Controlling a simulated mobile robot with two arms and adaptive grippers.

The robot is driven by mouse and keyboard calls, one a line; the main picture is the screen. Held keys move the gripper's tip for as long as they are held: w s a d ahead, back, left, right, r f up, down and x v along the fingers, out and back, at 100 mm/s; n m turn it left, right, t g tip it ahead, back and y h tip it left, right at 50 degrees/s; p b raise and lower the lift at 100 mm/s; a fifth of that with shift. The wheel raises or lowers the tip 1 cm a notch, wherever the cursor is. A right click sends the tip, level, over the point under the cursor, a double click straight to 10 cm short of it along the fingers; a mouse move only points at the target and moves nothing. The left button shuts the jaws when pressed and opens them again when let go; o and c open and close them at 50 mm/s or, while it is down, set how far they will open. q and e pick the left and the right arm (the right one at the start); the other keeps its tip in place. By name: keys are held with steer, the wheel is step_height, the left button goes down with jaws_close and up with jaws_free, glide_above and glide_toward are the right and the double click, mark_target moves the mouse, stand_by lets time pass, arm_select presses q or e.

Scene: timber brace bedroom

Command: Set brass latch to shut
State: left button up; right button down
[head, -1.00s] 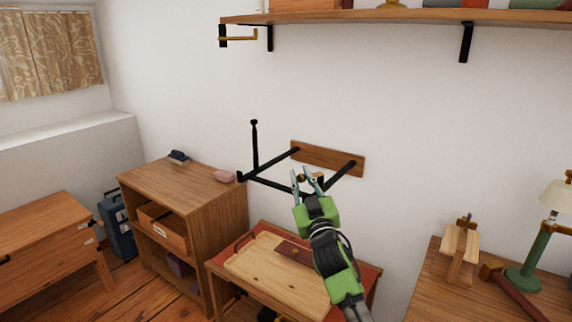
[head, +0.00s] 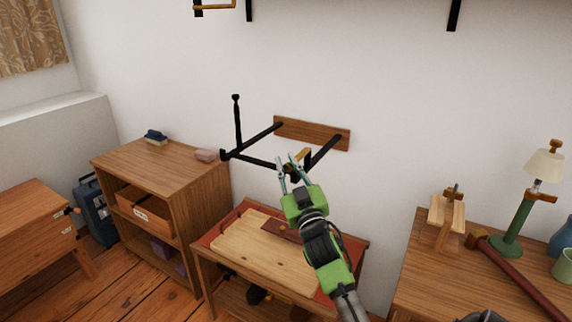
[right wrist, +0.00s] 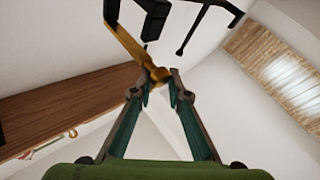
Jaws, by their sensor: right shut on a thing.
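The brass latch (head: 303,153) is a small bar on a black metal frame (head: 255,161) that juts from a wooden wall plank (head: 312,133). In the right wrist view the latch (right wrist: 129,47) shows as a slanted brass bar with a rounded end between my fingertips. My right gripper (head: 290,162) is at the front of the frame, shut on that end of the latch; its fingers also show in the right wrist view (right wrist: 160,88). The fingers hide part of the latch in the head view. My left gripper is not in view.
Below the frame stands a small table with a wooden board (head: 255,246). A wooden cabinet (head: 165,160) is to the left, and a desk (head: 425,265) with a lamp (head: 519,215) is to the right. A black upright post (head: 238,120) rises from the frame's left corner.

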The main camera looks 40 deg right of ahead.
steer(key=c, duration=1.9)
jaws_free()
steer(key=shift+d+f, duration=0.1)
steer(key=shift+f, duration=0.7)
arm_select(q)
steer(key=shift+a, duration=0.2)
arm_select(e)
steer(key=shift+s+f, duration=0.1)
steer(key=shift+s, duration=0.05)
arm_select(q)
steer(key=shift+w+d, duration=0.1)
arm_select(e)
steer(key=v, duration=0.7)
steer(key=r+v, duration=0.1)
steer(key=v, duration=0.3)
steer(key=shift+s+a, duration=0.2)
steer(key=shift+s, duration=0.2)
